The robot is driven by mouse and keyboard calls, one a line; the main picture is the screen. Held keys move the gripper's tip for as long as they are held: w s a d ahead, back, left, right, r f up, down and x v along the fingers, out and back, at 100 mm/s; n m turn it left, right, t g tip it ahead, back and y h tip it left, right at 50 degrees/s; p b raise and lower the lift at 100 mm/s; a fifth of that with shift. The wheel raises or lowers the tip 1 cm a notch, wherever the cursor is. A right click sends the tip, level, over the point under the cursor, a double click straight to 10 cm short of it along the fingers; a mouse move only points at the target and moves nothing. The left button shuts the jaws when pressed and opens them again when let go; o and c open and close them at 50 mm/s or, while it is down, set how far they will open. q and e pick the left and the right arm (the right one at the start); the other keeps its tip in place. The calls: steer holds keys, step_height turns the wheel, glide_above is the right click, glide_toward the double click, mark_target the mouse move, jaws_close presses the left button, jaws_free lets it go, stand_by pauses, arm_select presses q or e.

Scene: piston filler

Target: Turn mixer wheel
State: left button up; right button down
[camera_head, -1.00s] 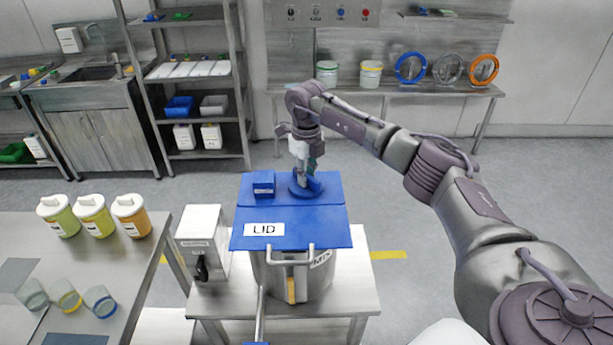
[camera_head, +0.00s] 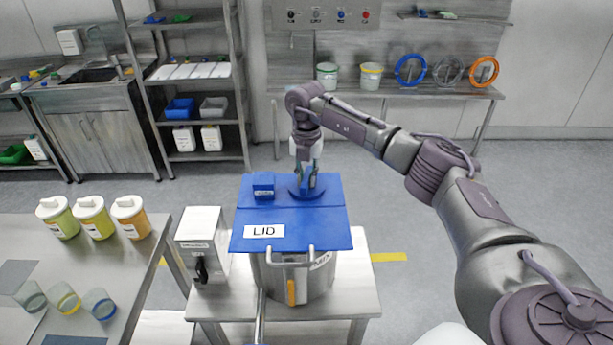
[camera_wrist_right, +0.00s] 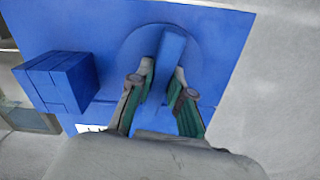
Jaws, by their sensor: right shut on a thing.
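The blue mixer wheel, a disc with a raised grip bar (camera_wrist_right: 172,52), sits on top of the blue lid (camera_head: 300,228) of a steel pot. My right gripper (camera_head: 308,181) reaches down to the wheel from above. In the right wrist view the two fingers of my right gripper (camera_wrist_right: 163,88) stand on either side of the grip bar, shut on it. The fingers hide part of the bar and disc. My left gripper is not in view.
The steel pot (camera_head: 318,281) stands on a small steel table (camera_head: 355,290). A blue block (camera_head: 263,186) rises from the lid left of the wheel. A grey box (camera_head: 201,240) stands left of the pot. Lidded containers (camera_head: 93,217) stand on the left table.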

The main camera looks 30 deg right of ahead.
mark_target(306, 176)
steer(key=shift+r+m, duration=0.15)
steer(key=shift+m, duration=2.05)
steer(key=shift+w, duration=0.1)
steer(key=c, duration=1.1)
jaws_free()
step_height(306, 176, up, 12)
steer(key=shift+f, duration=0.1)
